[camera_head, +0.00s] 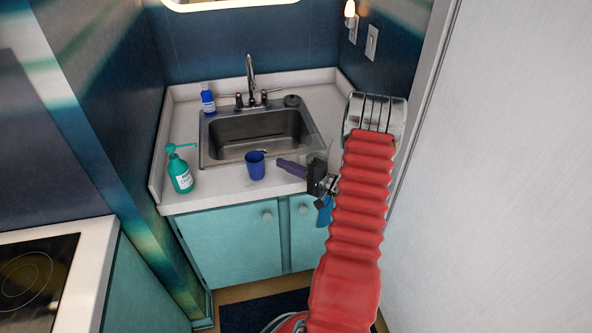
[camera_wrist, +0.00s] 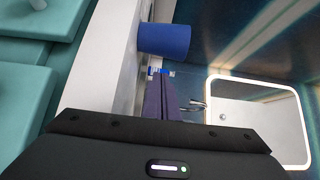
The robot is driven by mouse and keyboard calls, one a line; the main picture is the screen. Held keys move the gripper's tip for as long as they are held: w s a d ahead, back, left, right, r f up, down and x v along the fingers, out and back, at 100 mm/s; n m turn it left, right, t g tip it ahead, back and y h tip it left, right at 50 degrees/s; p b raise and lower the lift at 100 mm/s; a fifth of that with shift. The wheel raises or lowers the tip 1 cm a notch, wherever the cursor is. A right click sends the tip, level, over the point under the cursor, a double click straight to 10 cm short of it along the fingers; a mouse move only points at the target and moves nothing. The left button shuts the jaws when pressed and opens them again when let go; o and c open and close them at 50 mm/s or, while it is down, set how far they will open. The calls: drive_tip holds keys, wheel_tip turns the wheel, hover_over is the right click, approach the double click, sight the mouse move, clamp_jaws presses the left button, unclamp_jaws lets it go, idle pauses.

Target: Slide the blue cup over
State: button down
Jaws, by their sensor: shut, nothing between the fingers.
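The blue cup (camera_head: 255,165) stands upright on the front strip of the white counter, just in front of the sink. In the wrist view the blue cup (camera_wrist: 165,40) appears turned sideways, beyond the fingertips and a little above them. My gripper (camera_head: 281,163) is to the right of the cup in the head view, with its purple fingers pointing left toward it. A small gap shows between the fingertips and the cup. The fingers (camera_wrist: 160,78) are shut together with nothing between them.
A teal pump bottle (camera_head: 181,174) stands on the counter left of the cup. A blue bottle (camera_head: 208,99) stands at the back left. The sink (camera_head: 255,133) opens behind the cup. The counter's front edge lies close, above teal cabinets (camera_head: 228,245). Counter between cup and pump bottle is clear.

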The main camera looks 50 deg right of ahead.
sight(256, 171)
drive_tip(key=shift+w+a, duration=0.45)
drive_tip(key=shift+a, duration=0.35)
drive_tip(key=shift+w+a, duration=0.45)
drive_tip(key=shift+a, duration=0.3)
